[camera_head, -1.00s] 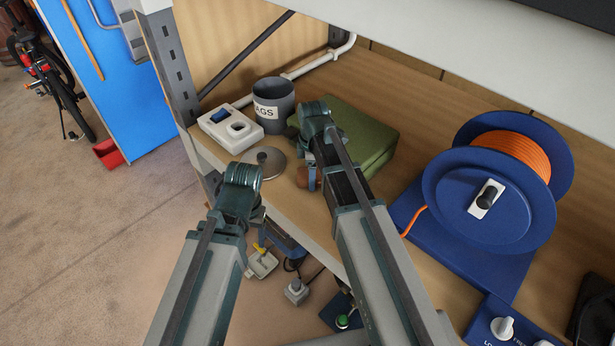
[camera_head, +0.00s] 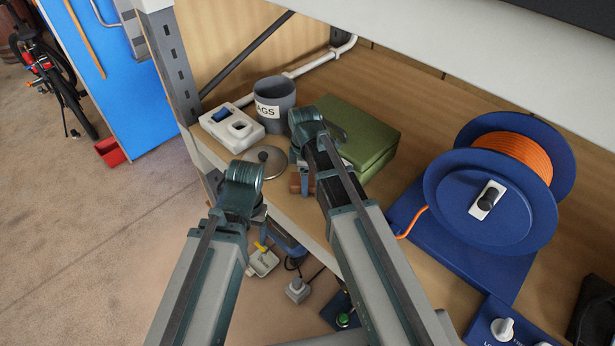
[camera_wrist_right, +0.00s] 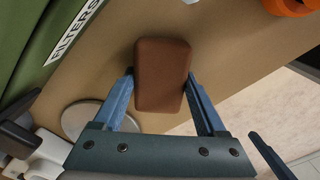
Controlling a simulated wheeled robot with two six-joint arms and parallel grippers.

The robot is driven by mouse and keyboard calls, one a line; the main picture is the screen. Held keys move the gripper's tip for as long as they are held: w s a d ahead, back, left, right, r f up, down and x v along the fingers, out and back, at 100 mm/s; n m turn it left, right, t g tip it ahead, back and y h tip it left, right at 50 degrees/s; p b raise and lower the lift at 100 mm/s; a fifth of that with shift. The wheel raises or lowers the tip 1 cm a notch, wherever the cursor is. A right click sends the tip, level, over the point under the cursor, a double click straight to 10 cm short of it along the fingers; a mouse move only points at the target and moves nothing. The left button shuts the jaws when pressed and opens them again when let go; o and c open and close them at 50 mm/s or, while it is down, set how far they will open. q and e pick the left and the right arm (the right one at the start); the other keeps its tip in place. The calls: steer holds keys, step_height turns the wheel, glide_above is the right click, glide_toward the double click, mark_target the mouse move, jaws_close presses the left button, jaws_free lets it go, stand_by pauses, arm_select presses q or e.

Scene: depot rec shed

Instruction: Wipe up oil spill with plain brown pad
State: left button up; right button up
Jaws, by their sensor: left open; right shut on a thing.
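The plain brown pad (camera_wrist_right: 162,72) sits between the two blue fingers of my right gripper (camera_wrist_right: 160,92), which is shut on it. In the head view only a small part of the pad (camera_head: 295,183) shows beside the right gripper (camera_head: 304,182), over the shelf's front part, near the round metal lid. Whether it touches the shelf I cannot tell. My left gripper (camera_head: 280,234) is open and empty in front of the shelf edge, partly hidden by its own wrist. I see no oil spill; my arms cover part of the shelf.
The metal lid (camera_head: 268,160), white box (camera_head: 231,128), grey RAGS tub (camera_head: 277,105) and green FILTERS box (camera_head: 360,130) stand close around the right gripper. A blue reel (camera_head: 490,205) with orange cord fills the right. Bare shelf lies behind the green box.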

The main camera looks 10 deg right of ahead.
mark_target(295, 186)
steer(key=shift+a, duration=0.1)
steer(key=shift+s+a+f, duration=0.15)
steer(key=shift+s+a, duration=1)
steer(key=shift+a, duration=0.25)
steer(key=shift+a+r+p, duration=0.15)
steer(key=shift+r+p, duration=0.35)
steer(key=shift+r, duration=0.15)
step_height(295, 186, up, 5)
steer(key=p, duration=0.4)
steer(key=shift+f+p, duration=0.1)
steer(key=shift+p, duration=0.3)
steer(key=shift+w, duration=0.1)
step_height(295, 186, up, 3)
steer(key=p, duration=0.3)
